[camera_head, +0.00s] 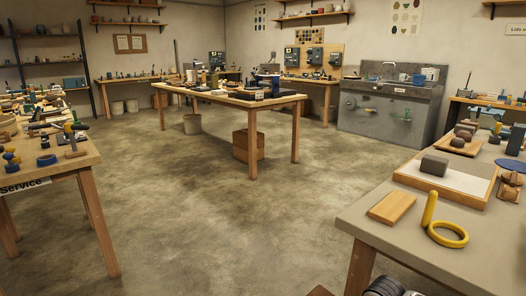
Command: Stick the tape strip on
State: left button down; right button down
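I cannot pick out a tape strip for certain. On the near right table (385,236) lies a yellow ring (462,240), with a yellow upright rod (429,208) beside it; I cannot tell whether they are one piece. A blue ring (46,160) lies on the left table (70,165). Neither gripper's fingers show in the view.
A wooden block (392,207) lies left of the yellow ring. Behind it is a wooden tray (409,180) with a grey block (434,165). A cluttered table (282,101) stands mid-room, with a box (241,146) under it. Open floor (220,215) lies between the tables.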

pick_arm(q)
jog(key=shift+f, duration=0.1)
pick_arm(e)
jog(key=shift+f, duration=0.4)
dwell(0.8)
